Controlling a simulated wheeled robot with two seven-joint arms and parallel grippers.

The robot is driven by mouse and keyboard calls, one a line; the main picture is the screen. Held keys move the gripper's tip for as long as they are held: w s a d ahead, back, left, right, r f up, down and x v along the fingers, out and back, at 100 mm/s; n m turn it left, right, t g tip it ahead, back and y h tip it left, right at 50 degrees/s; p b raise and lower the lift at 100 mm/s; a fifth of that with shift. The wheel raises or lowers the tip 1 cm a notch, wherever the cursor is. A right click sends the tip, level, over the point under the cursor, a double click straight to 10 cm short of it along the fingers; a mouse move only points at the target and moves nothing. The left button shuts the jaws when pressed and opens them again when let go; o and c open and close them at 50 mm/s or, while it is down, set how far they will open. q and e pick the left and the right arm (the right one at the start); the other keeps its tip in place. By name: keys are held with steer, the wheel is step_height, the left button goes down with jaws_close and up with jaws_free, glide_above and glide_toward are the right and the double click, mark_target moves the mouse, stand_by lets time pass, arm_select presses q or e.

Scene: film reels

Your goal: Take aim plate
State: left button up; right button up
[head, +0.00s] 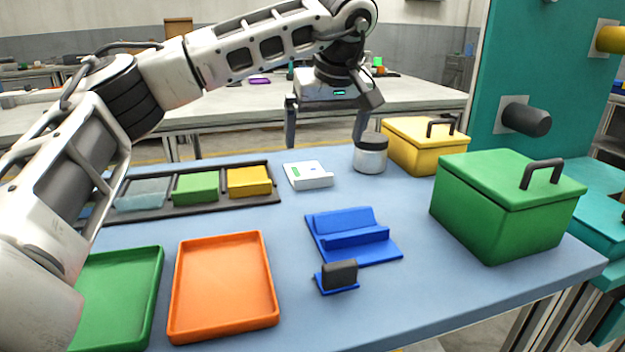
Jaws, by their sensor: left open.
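I cannot tell for certain which thing is the aim plate; no plate is marked as such. My left gripper (325,140) hangs over the back of the blue table, fingers down, wide apart and empty. Below it lies a small flat white device (308,176) with a green mark. A grey cylinder with a black top (370,158) stands by its right finger; I cannot tell whether they touch. A blue stand with a ledge (350,236) sits mid-table, with a small blue holder with a black block (338,276) in front. My right gripper is out of view.
An orange tray (222,285) and a green tray (118,300) lie empty at front left. A dark rack (222,200) holds coloured blocks behind them. A green lidded box (500,205) and a yellow lidded box (424,145) stand right, beside a teal panel with pegs (527,119).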

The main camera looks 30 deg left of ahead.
arm_select(q)
glide_above(314, 177)
steer(key=s+d, duration=0.1)
steer(key=d, duration=0.2)
steer(key=f, duration=0.4)
steer(key=shift+s+a+f+b, duration=0.1)
steer(key=shift+a+f+b, duration=0.15)
steer(key=shift+f+b, duration=0.15)
steer(key=shift+a+f, duration=0.2)
steer(key=shift+f, duration=0.25)
steer(key=b+x, duration=0.1)
steer(key=x, duration=0.2)
steer(key=shift+a+f+b, duration=0.25)
steer(key=shift+a+b, duration=0.05)
steer(key=shift+b, duration=0.1)
steer(key=shift+a+f, duration=0.15)
steer(key=shift+f, duration=0.2)
steer(key=shift+r, duration=0.1)
steer(key=c, duration=1.2)
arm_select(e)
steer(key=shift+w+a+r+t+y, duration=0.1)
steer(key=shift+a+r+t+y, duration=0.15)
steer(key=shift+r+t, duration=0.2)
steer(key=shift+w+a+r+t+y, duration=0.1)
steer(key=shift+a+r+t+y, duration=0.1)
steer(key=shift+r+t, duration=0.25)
